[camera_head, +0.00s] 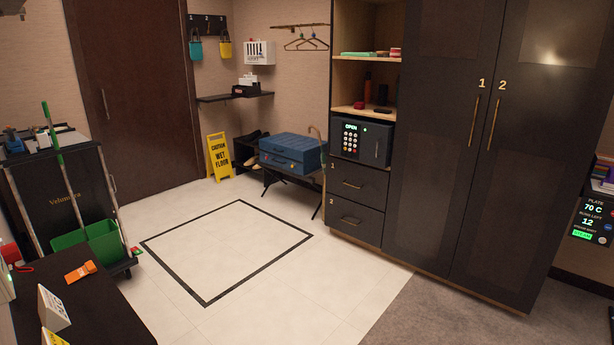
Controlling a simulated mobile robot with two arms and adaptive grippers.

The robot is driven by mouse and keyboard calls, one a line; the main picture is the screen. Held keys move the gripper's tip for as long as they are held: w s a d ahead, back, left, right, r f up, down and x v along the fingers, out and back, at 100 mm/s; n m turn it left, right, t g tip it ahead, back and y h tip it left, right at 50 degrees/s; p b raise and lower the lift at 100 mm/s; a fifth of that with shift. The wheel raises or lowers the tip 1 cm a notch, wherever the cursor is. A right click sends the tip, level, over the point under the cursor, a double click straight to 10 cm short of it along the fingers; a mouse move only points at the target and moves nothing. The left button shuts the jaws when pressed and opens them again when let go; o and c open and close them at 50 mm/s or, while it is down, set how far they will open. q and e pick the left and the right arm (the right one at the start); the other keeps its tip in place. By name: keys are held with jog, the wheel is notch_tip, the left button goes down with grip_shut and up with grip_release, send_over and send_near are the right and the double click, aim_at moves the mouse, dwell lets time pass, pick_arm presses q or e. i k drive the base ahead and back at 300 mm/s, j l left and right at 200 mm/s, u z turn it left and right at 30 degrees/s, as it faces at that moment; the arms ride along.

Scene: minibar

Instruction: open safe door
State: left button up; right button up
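The dark safe (361,141) sits in a niche of the cabinet, above two drawers and below the open shelves. Its display (351,127) reads OPEN in green, with a keypad (350,142) under it. A small vertical handle shows on the right part of its front. The safe door appears closed against the body; I cannot tell whether it is slightly ajar. Neither of my grippers is in the head view.
Tall wardrobe doors (500,130) stand right of the safe, drawers (355,203) below it. A blue suitcase (290,152) on a rack stands to its left. A cleaning cart (75,200) and dark table (90,310) are at left. The floor (230,250) in the middle is clear.

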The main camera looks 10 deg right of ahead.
aim_at(374, 140)
jog(key=i+l+z, duration=0.4)
jog(key=i, duration=0.4)
jog(key=i+z, duration=0.4)
jog(key=i, duration=0.4)
